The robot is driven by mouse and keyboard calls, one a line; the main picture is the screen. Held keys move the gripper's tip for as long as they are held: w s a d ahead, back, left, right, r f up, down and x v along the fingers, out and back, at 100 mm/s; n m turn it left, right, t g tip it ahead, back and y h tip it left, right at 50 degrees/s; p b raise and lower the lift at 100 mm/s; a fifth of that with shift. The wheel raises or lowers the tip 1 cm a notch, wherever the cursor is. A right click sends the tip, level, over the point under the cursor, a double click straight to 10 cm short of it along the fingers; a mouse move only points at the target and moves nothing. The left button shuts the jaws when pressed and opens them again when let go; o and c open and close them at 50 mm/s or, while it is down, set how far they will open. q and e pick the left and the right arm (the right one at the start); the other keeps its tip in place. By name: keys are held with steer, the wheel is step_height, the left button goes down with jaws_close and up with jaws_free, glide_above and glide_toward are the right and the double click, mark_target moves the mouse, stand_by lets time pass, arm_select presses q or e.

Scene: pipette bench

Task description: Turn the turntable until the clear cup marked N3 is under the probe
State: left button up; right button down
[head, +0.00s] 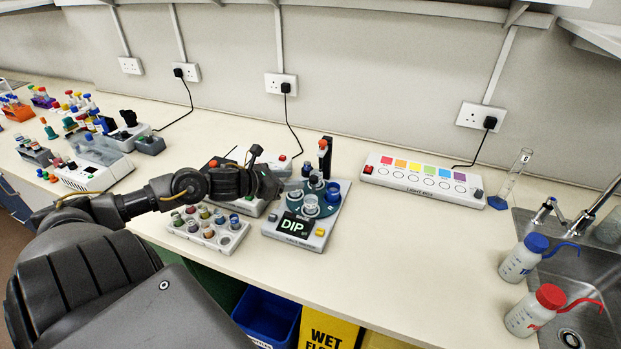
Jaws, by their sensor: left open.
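The turntable (325,208) is a dark teal disc on a white dipping unit (288,238) with a lit "DIP" display and a yellow button. Several small cups stand on it: a blue one (333,190) at the right, a clear one (310,207) at the front, and others behind and left. The marks are too small to read, so I cannot tell which cup is N3. The black probe post (324,158) with an orange top rises at the back; its tip is not clear. My left gripper (274,186) is open, just left of the turntable. My right gripper is not in view.
A rack of capped vials (207,233) sits front left of the unit, below my left arm. A white panel with coloured squares (423,180) stands behind right. Wash bottles (523,258) stand by the sink. The bench right of the unit is clear.

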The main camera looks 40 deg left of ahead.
mark_target(312, 178)
arm_select(q)
steer(key=p+x, duration=0.2)
steer(key=x, duration=0.4)
steer(key=shift+w, duration=0.3)
steer(key=shift+w+d+f, duration=0.2)
steer(key=shift+w+f, duration=0.1)
steer(key=shift+w, duration=0.2)
steer(key=shift+c, duration=0.3)
jaws_close()
